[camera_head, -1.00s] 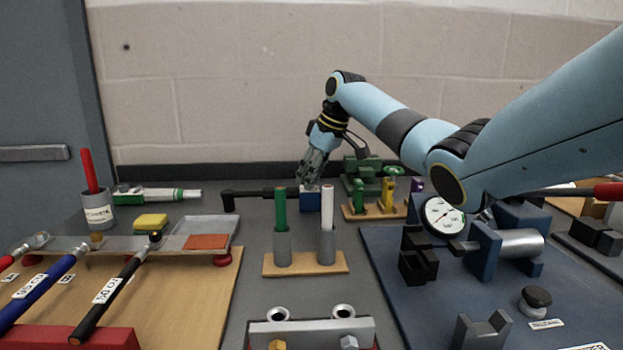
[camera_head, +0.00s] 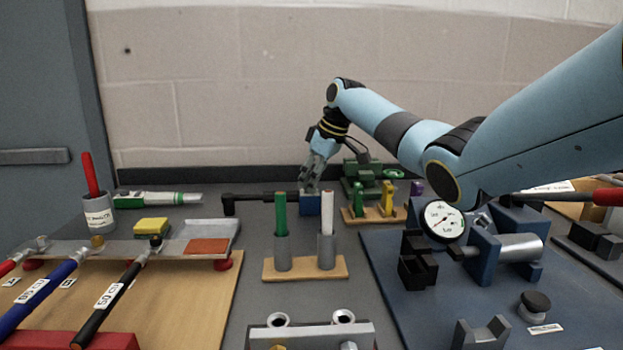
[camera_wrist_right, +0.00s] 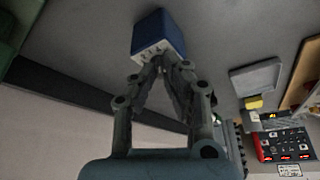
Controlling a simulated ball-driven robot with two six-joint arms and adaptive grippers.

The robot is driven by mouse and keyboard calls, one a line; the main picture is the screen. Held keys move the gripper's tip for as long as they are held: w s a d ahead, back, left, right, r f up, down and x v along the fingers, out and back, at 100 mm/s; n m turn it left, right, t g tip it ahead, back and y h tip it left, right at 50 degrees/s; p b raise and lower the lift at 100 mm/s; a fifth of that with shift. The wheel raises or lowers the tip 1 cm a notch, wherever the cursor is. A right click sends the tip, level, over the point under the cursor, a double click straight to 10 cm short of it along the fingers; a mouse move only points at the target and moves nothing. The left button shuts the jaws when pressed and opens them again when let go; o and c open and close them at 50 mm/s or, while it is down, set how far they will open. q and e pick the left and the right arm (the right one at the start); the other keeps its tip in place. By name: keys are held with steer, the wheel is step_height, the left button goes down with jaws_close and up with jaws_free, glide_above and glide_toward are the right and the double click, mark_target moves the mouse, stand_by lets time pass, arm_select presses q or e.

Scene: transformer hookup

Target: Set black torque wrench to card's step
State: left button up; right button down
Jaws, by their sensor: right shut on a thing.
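The black torque wrench (camera_head: 108,298) lies on the wooden board at the left, beside a blue one, with a white label on its handle. No gripper is near it. My right gripper (camera_head: 309,188) is at the back of the bench, pointing down, with its fingers closed together at a small blue block (camera_head: 310,205). In the right wrist view the fingertips (camera_wrist_right: 158,62) meet at the whitish face of this blue block (camera_wrist_right: 160,33). The fingers hide the exact contact. I cannot make out which label is the card. My left gripper is not in view.
A black bar tool (camera_head: 255,197) lies left of the blue block. A stand with green and white rods (camera_head: 305,269) is in front. A blue fixture plate with a dial gauge (camera_head: 443,220) fills the right. A cup (camera_head: 98,213) stands at the left.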

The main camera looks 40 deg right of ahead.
stand_by(0.3)
steer(key=c, duration=1.4)
jaws_free()
steer(key=shift+c, duration=0.2)
steer(key=v, duration=1.2)
steer(key=shift+d, duration=0.2)
steer(key=shift+r, duration=0.1)
